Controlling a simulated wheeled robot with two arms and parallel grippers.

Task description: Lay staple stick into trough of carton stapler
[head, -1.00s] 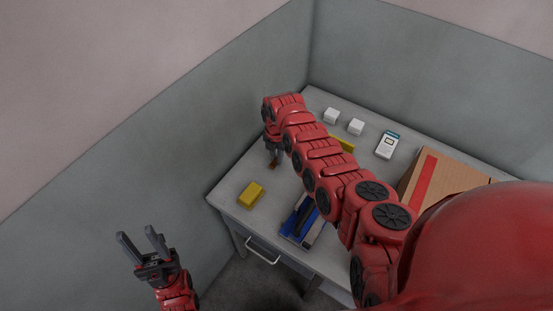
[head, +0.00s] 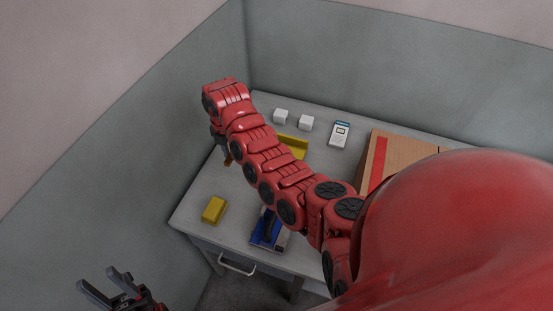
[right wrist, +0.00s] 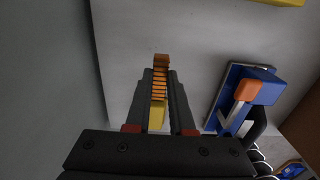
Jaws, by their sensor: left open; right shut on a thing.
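The copper-coloured staple stick (right wrist: 160,80) is clamped between the fingers of my right gripper (right wrist: 159,95) in the right wrist view, its end sticking out past the tips. In the head view the right gripper (head: 223,146) is over the far left side of the table, with a bit of the stick (head: 228,162) below it. The carton stapler (head: 264,230), blue and dark, is at the table's front edge, partly behind my right arm. It also shows at right in the right wrist view (right wrist: 230,93), apart from the stick. My left gripper (head: 106,280) is open and empty, off the table at lower left.
A yellow block (head: 214,210) lies near the front left corner. A yellow tray (head: 295,147), two white cubes (head: 280,116), a white device (head: 340,134) and a cardboard box (head: 400,150) with red tape stand farther back. Grey walls close the left and back.

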